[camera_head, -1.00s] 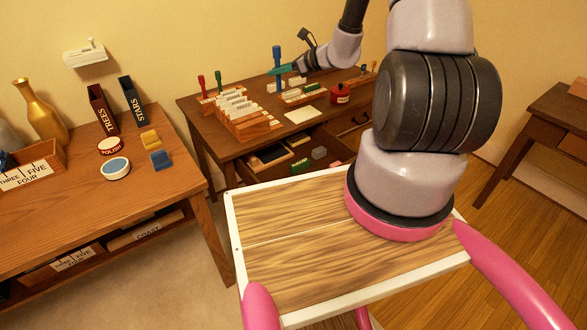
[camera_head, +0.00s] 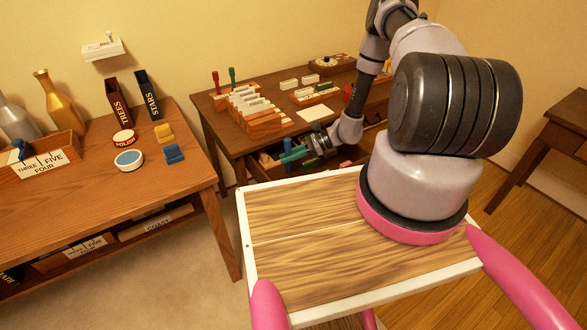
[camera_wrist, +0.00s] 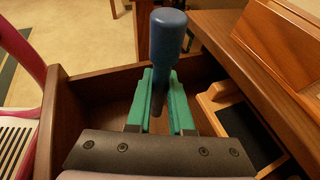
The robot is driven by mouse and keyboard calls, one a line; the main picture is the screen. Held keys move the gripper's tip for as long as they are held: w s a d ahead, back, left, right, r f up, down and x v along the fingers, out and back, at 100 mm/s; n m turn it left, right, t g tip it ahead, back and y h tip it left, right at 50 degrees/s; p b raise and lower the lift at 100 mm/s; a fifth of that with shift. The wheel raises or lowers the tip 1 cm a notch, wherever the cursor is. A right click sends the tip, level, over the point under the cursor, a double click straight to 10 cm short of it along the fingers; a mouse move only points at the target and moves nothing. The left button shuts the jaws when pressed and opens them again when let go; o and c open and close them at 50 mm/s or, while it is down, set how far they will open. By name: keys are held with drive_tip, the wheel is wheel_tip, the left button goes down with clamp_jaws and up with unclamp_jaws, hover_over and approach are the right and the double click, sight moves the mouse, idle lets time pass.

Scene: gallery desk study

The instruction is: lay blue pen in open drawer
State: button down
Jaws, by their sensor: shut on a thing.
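My gripper (camera_wrist: 160,85) has green fingers shut on the blue pen (camera_wrist: 167,40). The pen has a thick, dark blue upper end, and its thin shaft runs down between the fingers. In the head view my gripper (camera_head: 294,154) is low at the front of the far desk, by the open drawer (camera_head: 262,166). In the wrist view the drawer's wooden wall (camera_wrist: 95,85) stands around and behind the fingers, so the gripper is over or inside it. The pen's lower end and much of the drawer floor are hidden.
In the drawer, a wooden frame with a dark panel (camera_wrist: 247,132) lies right of the fingers. The desk top (camera_head: 222,108) overhangs at the right in the wrist view. It carries a card rack (camera_head: 255,112) and stamps. A side table (camera_head: 90,195) stands left.

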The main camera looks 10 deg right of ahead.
sight(289, 172)
drive_tip(key=shift+f, duration=3.5)
drive_tip(key=shift+f, duration=0.15)
drive_tip(key=c, duration=0.8)
unclamp_jaws()
drive_tip(key=shift+d+r, duration=0.1)
drive_tip(key=shift+r, duration=0.1)
drive_tip(key=v, duration=1.1)
drive_tip(key=shift+d+r, duration=0.1)
drive_tip(key=shift+d, duration=0.3)
